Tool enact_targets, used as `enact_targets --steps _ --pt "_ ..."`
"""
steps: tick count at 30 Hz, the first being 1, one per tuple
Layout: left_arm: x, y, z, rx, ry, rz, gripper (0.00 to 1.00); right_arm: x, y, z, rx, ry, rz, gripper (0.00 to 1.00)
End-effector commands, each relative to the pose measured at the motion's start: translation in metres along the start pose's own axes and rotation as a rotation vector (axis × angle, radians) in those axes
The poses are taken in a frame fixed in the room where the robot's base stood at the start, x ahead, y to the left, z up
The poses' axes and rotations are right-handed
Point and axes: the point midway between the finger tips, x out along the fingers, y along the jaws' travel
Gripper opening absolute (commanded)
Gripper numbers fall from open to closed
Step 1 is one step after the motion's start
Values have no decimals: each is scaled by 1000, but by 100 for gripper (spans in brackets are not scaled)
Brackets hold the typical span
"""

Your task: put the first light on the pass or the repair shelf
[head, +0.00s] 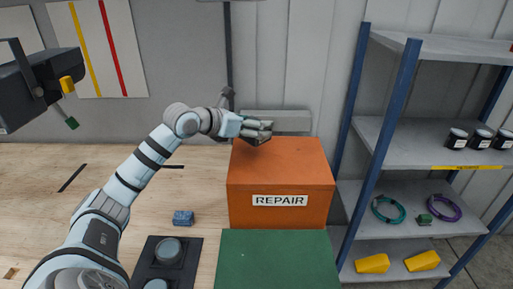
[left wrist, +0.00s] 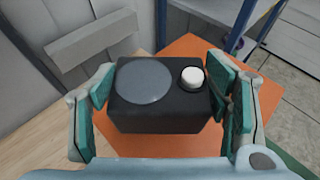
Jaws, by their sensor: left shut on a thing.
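My left gripper (head: 258,130) is above the back of the orange box labelled REPAIR (head: 280,180). In the left wrist view my left gripper (left wrist: 162,92) has its teal-padded fingers on either side of a black box-shaped light (left wrist: 150,115). The light has a large grey disc and a small white knob on its upper face. The orange surface (left wrist: 185,50) shows beneath and around it; I cannot tell whether the light touches it. In the head view the light is mostly hidden by the fingers. My right gripper is not in view.
A blue-posted rack (head: 430,150) with jars, coils and yellow blocks stands right. A dark fixture (head: 22,95) is upper left.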

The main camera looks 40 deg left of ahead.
Motion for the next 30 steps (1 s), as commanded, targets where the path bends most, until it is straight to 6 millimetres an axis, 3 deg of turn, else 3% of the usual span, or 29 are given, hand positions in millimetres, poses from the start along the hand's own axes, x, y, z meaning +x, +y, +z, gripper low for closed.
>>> enact_targets --steps 10,20,21,24,30 --pt "24 -2 -54 1 -1 -4 25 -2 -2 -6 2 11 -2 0" --pt "27 -2 -59 2 -4 -4 25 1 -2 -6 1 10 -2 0" --pt "27 -2 -60 2 -2 -4 73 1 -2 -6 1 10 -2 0" --pt "27 -2 -59 2 -2 -5 89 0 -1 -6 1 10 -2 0" --pt "27 -2 -59 2 -2 -5 90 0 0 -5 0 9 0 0"
